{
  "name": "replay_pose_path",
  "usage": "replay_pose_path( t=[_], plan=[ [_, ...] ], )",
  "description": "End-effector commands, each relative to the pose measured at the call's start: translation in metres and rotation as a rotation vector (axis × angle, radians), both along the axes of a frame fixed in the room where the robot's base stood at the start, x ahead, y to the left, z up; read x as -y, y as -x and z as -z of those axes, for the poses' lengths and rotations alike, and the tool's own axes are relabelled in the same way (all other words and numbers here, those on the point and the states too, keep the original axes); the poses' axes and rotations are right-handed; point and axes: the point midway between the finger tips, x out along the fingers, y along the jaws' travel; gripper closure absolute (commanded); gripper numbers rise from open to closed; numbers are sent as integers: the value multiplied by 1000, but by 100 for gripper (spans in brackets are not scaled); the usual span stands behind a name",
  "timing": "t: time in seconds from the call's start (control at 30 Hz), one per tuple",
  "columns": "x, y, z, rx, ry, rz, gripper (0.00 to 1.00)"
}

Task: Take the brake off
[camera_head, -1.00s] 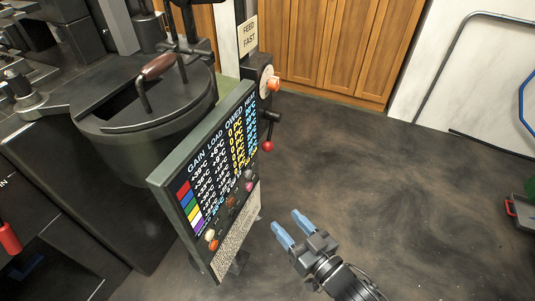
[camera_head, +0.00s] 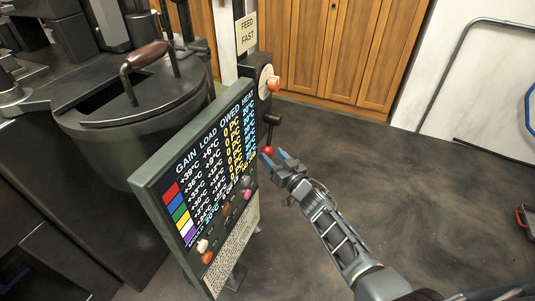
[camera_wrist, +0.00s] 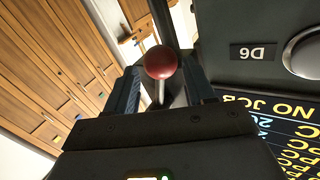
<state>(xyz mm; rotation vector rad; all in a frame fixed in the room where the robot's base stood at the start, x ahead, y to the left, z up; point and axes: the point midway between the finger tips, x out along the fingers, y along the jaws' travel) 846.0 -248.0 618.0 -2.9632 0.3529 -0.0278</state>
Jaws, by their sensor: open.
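A short black lever (camera_head: 271,121) with a red ball knob (camera_head: 267,151) hangs from the right edge of the display panel; I see no brake label on it. My gripper (camera_head: 274,158) is at the knob, its blue fingers pointing toward it. In the wrist view the red ball (camera_wrist: 161,62) stands between the two spread fingers (camera_wrist: 162,72), with its pale rod behind it. The jaws are open, and gaps show on both sides of the ball.
The panel (camera_head: 205,165) with coloured rows and several knobs stands close left of my gripper. An orange knob (camera_head: 274,84) and dial are above the lever. A black drum (camera_head: 140,120) with a handled lid is at left.

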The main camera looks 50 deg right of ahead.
Motion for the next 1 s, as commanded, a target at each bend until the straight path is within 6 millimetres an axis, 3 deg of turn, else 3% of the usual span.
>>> replay_pose_path(
  t=[0.23, 0.6, 1.0],
  plan=[
    [7, -30, 1, 1, 1, -1, 47],
    [8, -36, 0, 0, 1, 0, 47],
    [8, -36, 0, 0, 1, 0, 84]
  ],
)
